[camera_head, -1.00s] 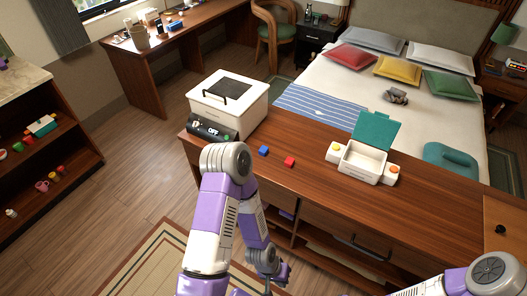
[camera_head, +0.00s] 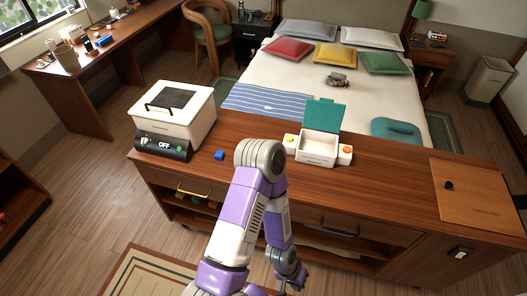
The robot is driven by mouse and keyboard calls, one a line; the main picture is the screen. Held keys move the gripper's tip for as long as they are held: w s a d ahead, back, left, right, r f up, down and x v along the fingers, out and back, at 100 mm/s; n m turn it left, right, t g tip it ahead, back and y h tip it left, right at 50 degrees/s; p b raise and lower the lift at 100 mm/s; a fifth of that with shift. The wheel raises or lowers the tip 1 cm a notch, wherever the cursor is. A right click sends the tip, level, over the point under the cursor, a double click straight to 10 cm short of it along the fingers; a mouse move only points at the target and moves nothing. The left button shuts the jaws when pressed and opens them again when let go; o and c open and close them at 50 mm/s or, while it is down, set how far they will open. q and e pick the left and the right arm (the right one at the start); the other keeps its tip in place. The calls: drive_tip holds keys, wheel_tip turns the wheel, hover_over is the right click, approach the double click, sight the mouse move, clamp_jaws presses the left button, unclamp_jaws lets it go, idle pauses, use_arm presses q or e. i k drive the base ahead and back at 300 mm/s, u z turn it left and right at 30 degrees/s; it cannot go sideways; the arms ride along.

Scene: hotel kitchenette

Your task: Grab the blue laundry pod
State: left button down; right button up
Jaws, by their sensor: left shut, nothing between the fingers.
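The blue laundry pod (camera_head: 219,155), a small blue cube, lies on the wooden counter (camera_head: 390,170), just right of the white machine. My left arm rises in front of the counter, its grey joint just right of the pod. My left gripper (camera_head: 291,283) hangs low at the bottom of the picture, in front of the counter and well below the pod. It is small and dark here, shut and empty. My right gripper is out of view.
The white machine (camera_head: 176,112) with an "OFF" panel stands left of the pod. A white box (camera_head: 318,150) with an open teal lid stands to the right. A wooden board (camera_head: 478,200) lies at the right end. The counter between box and board is clear.

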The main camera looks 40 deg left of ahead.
sight(220, 155)
drive_tip(key=z, duration=2.1)
drive_tip(key=k, duration=2.85)
drive_tip(key=u, duration=1.65)
